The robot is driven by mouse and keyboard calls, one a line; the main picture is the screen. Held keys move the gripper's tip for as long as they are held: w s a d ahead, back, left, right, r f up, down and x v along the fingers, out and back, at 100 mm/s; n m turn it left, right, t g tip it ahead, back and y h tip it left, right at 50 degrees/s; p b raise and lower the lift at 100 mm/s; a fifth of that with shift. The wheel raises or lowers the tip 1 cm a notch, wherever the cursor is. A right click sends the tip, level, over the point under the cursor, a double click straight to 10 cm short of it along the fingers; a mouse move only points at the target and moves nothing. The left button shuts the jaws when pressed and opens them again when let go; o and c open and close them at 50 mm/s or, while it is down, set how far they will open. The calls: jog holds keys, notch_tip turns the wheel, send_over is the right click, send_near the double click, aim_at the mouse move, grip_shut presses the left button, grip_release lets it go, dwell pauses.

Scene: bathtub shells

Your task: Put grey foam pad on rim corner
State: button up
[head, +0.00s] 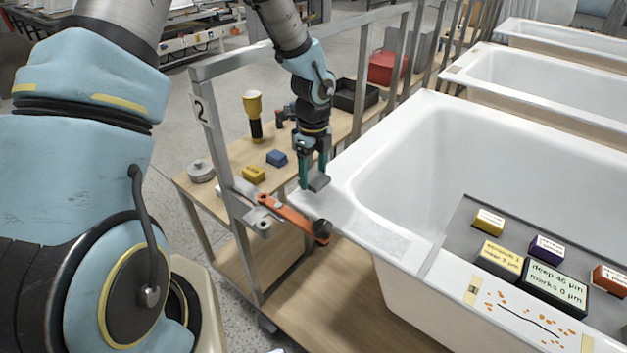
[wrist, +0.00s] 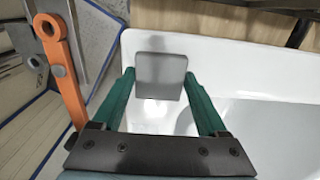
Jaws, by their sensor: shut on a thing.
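The grey foam pad (head: 318,182) is a small flat square block, held between the teal fingertips of my gripper (head: 313,168). In the wrist view the pad (wrist: 161,75) sits between the two finger ends of my gripper (wrist: 160,85), with white rim around and behind it. The white bathtub's rim corner (head: 325,207) lies below and beside the pad in the head view. I cannot tell whether the pad touches the rim. The gripper points downward over the left end of the nearest tub.
An orange clamp arm (head: 288,212) with a dark knob reaches the tub's near corner; it also shows in the wrist view (wrist: 62,70). A grey metal frame (head: 232,170) stands left. Labelled blocks (head: 500,257) sit on a grey mat. A yellow block (head: 254,174) and blue block (head: 277,158) lie on the bench.

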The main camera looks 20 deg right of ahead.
aim_at(313, 177)
jog(key=shift+f+p, duration=0.3)
jog(key=shift+f, duration=1.3)
jog(key=shift+f, duration=0.2)
jog(key=o, duration=1.2)
jog(key=shift+r, duration=0.15)
notch_tip(313, 177, up, 12)
jog(key=shift+r+b, duration=0.1)
jog(key=shift+b, duration=1.1)
jog(key=shift+s, duration=0.1)
